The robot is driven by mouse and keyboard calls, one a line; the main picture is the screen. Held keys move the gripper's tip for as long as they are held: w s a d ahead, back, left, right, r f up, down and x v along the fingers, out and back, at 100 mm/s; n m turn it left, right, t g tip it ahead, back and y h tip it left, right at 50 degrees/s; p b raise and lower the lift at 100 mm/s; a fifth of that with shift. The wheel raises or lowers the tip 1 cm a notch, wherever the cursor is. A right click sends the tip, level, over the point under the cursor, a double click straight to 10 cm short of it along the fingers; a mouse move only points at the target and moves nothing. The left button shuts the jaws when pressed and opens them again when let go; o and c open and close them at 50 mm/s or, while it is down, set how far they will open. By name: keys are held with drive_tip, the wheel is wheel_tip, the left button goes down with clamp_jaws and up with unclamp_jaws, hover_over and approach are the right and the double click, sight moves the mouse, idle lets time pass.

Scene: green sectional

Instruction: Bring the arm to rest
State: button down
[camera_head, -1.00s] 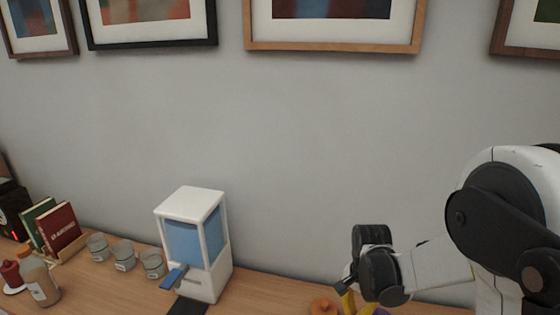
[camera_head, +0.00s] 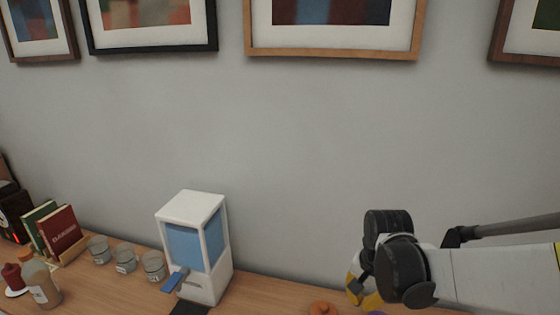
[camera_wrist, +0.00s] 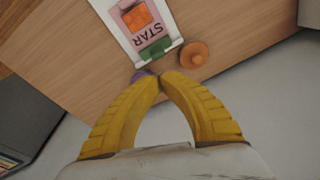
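My gripper (camera_head: 354,288) is at the lower right of the head view, near the counter's front part, with its yellow fingers partly hidden behind the dark wrist joint. In the wrist view the two yellow fingers (camera_wrist: 162,77) bow outward and their tips meet. The gripper looks shut, with nothing seen held between the tips. My white arm link runs in from the right edge of the head view, low and nearly level.
The wooden counter (camera_head: 262,292) holds a white and blue dispenser (camera_head: 194,245), several glass jars (camera_head: 125,260), books (camera_head: 60,230) and bottles (camera_head: 40,281). An orange knobbed item (camera_wrist: 194,55) and a white "STAR" holder (camera_wrist: 141,22) lie beyond the fingertips. Framed pictures (camera_head: 333,55) hang above.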

drive_tip(key=s+r+n+t+b, duration=0.1)
drive_tip(key=s+r+n+t, duration=0.4)
drive_tip(key=s+r, duration=0.3)
drive_tip(key=shift+s+a+r+n+b, duration=0.3)
drive_tip(key=shift+s+n, duration=0.6)
drive_tip(key=shift+s, duration=1.35)
drive_tip(key=shift+w+d+f, duration=0.1)
drive_tip(key=shift+w, duration=0.1)
